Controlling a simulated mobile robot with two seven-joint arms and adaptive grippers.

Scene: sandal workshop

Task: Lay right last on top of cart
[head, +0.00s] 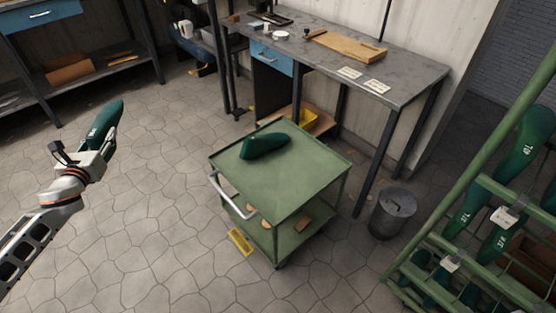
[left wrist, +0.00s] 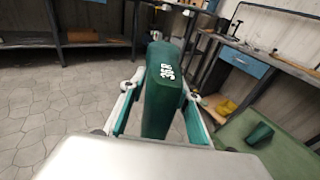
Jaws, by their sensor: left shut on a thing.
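My left gripper (head: 93,157) is shut on a dark green shoe last (head: 106,122), which stands up from the fingers over the floor, left of the cart. In the left wrist view, the held last (left wrist: 163,95) shows white marking that reads like 36R between the two fingers (left wrist: 160,108). The green cart (head: 302,178) stands in the middle of the head view, apart from the held last. Another green last (head: 264,146) lies on the back left part of its top; this one also shows in the left wrist view (left wrist: 260,134). My right gripper is out of view.
The front and right of the cart's top are bare. The cart has a light handle (head: 232,197) at its left. A workbench (head: 420,72) stands behind, a metal bin (head: 392,213) at the right, and a green rack (head: 482,188) with several lasts at far right.

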